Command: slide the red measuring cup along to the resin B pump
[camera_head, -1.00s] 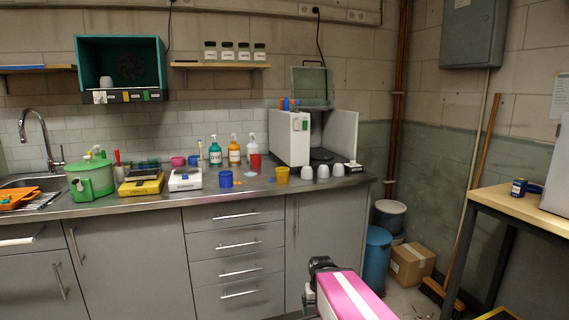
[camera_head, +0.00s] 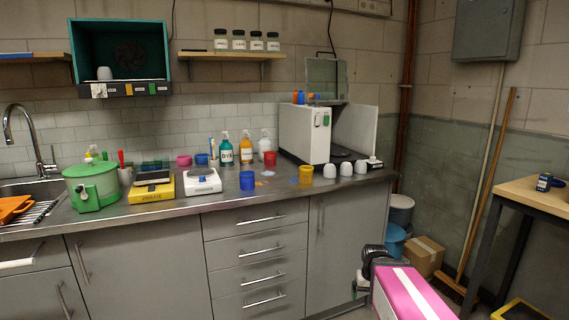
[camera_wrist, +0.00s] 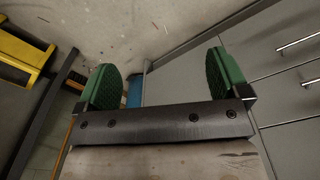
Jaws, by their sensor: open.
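The red measuring cup (camera_head: 270,158) stands upright on the steel counter, in front of the white pump bottle (camera_head: 265,141). An orange pump bottle (camera_head: 246,150) and a teal pump bottle marked DYE (camera_head: 226,150) stand to its left. I cannot read which bottle is resin B. My gripper (camera_wrist: 163,78) is open and empty in the wrist view, its green pads apart above the floor and beside the grey cabinet fronts. In the head view my arm is low at the right, below the counter and well away from the cup.
A blue cup (camera_head: 247,181) and a yellow cup (camera_head: 305,174) stand near the counter's front edge, with several white cups to the right. A white machine (camera_head: 304,135) stands behind. A scale (camera_head: 202,182) lies left. A wooden-topped table (camera_head: 541,195) stands at the right.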

